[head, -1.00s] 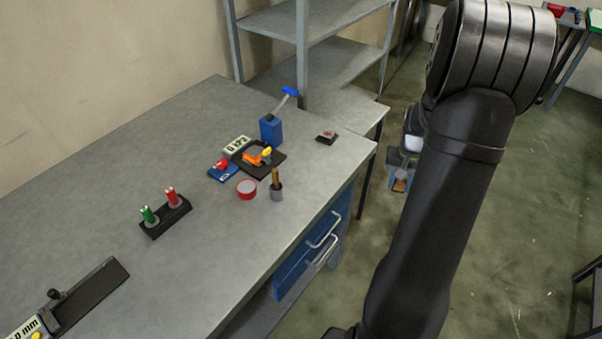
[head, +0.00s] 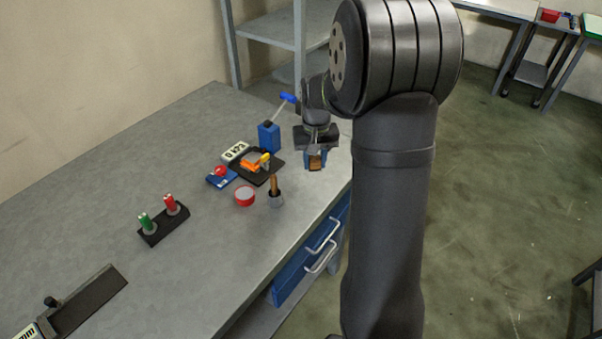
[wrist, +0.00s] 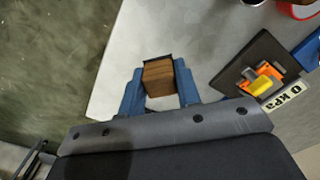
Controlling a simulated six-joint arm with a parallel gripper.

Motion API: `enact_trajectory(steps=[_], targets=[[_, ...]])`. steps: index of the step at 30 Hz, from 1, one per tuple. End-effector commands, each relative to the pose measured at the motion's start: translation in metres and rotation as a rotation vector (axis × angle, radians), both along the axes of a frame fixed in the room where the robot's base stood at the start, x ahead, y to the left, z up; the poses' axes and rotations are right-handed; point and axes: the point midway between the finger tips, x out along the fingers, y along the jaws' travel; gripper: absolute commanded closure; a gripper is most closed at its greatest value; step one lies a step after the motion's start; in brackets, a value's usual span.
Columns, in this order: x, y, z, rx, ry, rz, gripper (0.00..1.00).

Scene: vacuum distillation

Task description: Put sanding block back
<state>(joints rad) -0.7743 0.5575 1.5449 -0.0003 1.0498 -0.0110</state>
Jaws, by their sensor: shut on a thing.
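My gripper (head: 316,160) is over the far right part of the workbench in the head view. It is shut on the sanding block (wrist: 159,78), a brown block with a dark edge, held between two blue fingers in the wrist view. The block also shows as a small brown patch in the head view (head: 315,163). It is held above the bench top (head: 110,150); how high, I cannot tell. A small pad with a red mark, seen earlier on the bench, is hidden behind my gripper now.
A black tray (head: 269,174) with orange and yellow parts lies left of my gripper, by a 0 kPa display (head: 235,151). A blue holder (head: 268,137) with a blue-handled tool stands behind. A red-rimmed round dish (head: 244,197) and a brown-handled brush or tool (head: 274,187) stand nearer.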

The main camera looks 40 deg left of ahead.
Motion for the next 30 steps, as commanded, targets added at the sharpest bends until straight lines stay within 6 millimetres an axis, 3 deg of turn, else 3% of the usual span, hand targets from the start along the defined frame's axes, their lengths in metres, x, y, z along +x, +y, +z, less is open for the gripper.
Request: enact_trajectory(steps=[3,8,13,19,30], targets=[[-0.006,0.023,-0.015,-0.001,0.001,0.003,0.91],[-0.010,0.037,-0.023,0.000,0.000,0.000,0.91],[-0.010,0.038,-0.035,-0.001,0.001,-0.001,0.91],[-0.010,0.038,-0.063,-0.001,0.001,-0.001,0.91],[-0.010,0.038,-0.067,0.000,0.000,-0.001,0.91]])
